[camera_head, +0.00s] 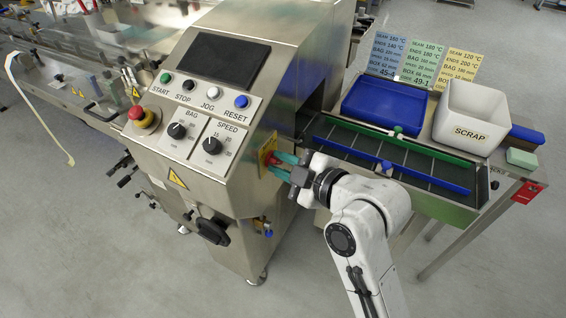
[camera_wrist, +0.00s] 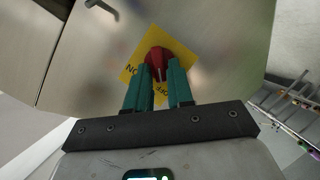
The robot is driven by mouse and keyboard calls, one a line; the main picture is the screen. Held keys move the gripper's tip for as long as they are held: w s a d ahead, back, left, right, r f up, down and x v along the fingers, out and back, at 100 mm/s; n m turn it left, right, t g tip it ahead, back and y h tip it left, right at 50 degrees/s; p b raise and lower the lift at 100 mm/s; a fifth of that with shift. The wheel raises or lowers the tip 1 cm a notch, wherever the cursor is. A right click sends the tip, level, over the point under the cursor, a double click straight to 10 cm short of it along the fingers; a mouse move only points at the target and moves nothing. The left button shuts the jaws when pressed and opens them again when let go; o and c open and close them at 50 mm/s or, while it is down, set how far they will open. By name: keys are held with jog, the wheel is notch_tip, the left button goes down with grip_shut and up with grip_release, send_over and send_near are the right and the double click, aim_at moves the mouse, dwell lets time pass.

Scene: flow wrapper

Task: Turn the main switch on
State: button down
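The main switch is a red rotary knob (camera_head: 271,158) on a yellow plate on the right side of the machine cabinet. In the wrist view the knob (camera_wrist: 157,58) sits on the yellow plate (camera_wrist: 182,48), with "ON" at the left and "OFF" partly hidden below. A pale mark on the knob points down towards "OFF". My gripper (camera_head: 278,164) has teal fingers at the knob. In the wrist view the gripper (camera_wrist: 159,76) has one finger on each side of the knob's handle, with a narrow gap that the handle appears to fill; exact contact is partly hidden.
The control panel with an emergency stop (camera_head: 144,117) and dials is left of my gripper. A black handle (camera_head: 212,231) juts out lower on the cabinet. The conveyor (camera_head: 400,165), blue tray (camera_head: 384,104) and white scrap bin (camera_head: 469,116) stand to the right.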

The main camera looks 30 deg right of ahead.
jog(key=shift+r+p, duration=0.1)
jog(key=shift+p, duration=0.3)
jog(key=shift+w+r+m+p, duration=0.1)
jog(key=shift+r+m+p, duration=0.1)
jog(key=shift+m+p, duration=0.4)
jog(key=m+g+y+p, duration=0.1)
jog(key=m+p, duration=0.2)
jog(key=d+m+g+y+p, duration=0.1)
jog(key=m+g+y+p, duration=0.1)
jog(key=m+p, duration=0.1)
jog(key=w+m+g+y+p, duration=0.1)
jog(key=m+y+p, duration=0.1)
jog(key=p, duration=0.1)
jog(key=shift+d+m, duration=0.2)
jog(key=shift+m, duration=0.2)
jog(key=shift+w+d+f+m+g+y+p, duration=0.1)
jog(key=shift+f+m+g+y+p, duration=0.1)
jog(key=shift+m+y+p, duration=0.3)
jog(key=shift+w+f+m+g+y+p, duration=0.1)
jog(key=shift+m+g+y+p, duration=0.15)
jog(key=shift+m, duration=0.35)
jog(key=shift+y, duration=0.25)
jog(key=c, duration=1.2)
grip_release()
